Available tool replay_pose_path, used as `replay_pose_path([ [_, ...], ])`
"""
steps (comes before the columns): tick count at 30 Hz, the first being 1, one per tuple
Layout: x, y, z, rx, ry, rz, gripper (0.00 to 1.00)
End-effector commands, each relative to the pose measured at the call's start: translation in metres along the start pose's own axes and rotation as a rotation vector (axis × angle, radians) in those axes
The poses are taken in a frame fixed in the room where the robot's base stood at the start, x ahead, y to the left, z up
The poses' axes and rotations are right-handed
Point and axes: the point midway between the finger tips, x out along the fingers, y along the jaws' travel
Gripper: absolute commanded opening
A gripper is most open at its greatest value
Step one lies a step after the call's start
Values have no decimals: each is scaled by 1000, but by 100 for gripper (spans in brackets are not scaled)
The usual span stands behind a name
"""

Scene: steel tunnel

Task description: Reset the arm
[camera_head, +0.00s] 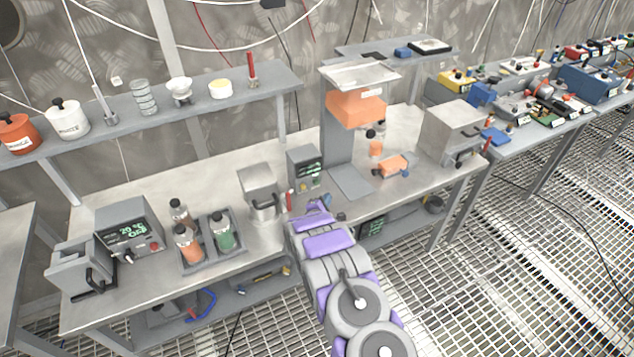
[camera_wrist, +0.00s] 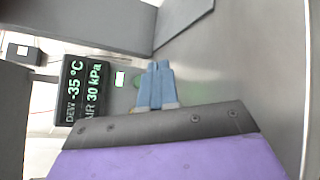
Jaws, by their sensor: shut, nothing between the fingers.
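My arm, grey and purple, reaches from the lower right of the head view to the front of the workbench (camera_head: 350,208). My gripper (camera_head: 318,202) is over the bench's front edge, in front of a small grey display box (camera_head: 306,168). In the wrist view my gripper's blue-grey fingers (camera_wrist: 158,80) are together with nothing between them. The display box (camera_wrist: 85,90) is close by there, reading "DEW -35 °C" and "AIR 30 kPa" sideways.
A steel machine (camera_head: 260,190) and a red pen-like item (camera_head: 289,199) stand left of my gripper. A bottle rack (camera_head: 208,262) and a heater box (camera_head: 128,228) are further left. An orange-headed press (camera_head: 356,107) stands behind right. Grated floor (camera_head: 480,270) is free at right.

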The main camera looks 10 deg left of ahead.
Motion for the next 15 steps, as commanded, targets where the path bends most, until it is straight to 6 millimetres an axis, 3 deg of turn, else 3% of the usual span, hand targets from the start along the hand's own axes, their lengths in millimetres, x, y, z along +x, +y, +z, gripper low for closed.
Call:
replay_pose_path([
  [8,0,3,1,12,7,-3,0],
  [15,-3,41,15,204,116,-70,0],
])
